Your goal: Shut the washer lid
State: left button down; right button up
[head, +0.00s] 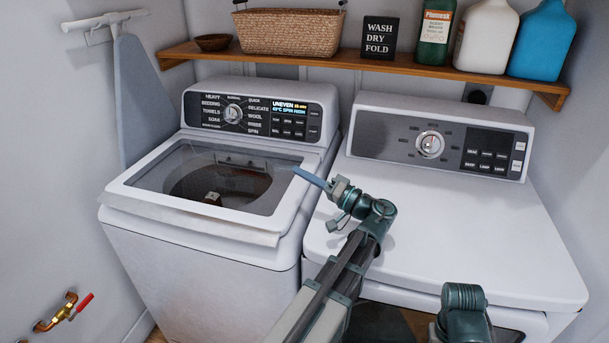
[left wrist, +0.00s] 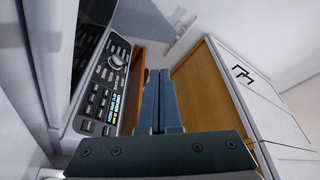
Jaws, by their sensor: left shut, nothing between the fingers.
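The washer (head: 200,275) stands on the left in the head view. Its lid (head: 130,198), a white frame around a dark glass window, lies low over the top opening. The drum shows dimly through the window. I cannot tell whether the lid's front edge is fully seated. My left gripper (head: 296,170) is shut and empty, with its blue fingers over the lid's right side, near the back corner. I cannot tell whether they touch it. In the left wrist view the shut fingers (left wrist: 159,75) point past the washer's control panel (left wrist: 103,85). My right gripper is out of view.
The dryer (head: 450,225) stands close on the right, its top clear. A wooden shelf (head: 345,60) above holds a basket (head: 288,32), a sign (head: 380,37) and bottles. An ironing board (head: 140,95) hangs at left. A brass valve (head: 62,312) is low on the left wall.

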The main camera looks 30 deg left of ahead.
pick_arm(q)
jog(key=w+d+f+b, duration=0.2)
jog(key=d+b, duration=0.1)
jog(key=d, duration=0.6)
jog(key=shift+w, duration=0.3)
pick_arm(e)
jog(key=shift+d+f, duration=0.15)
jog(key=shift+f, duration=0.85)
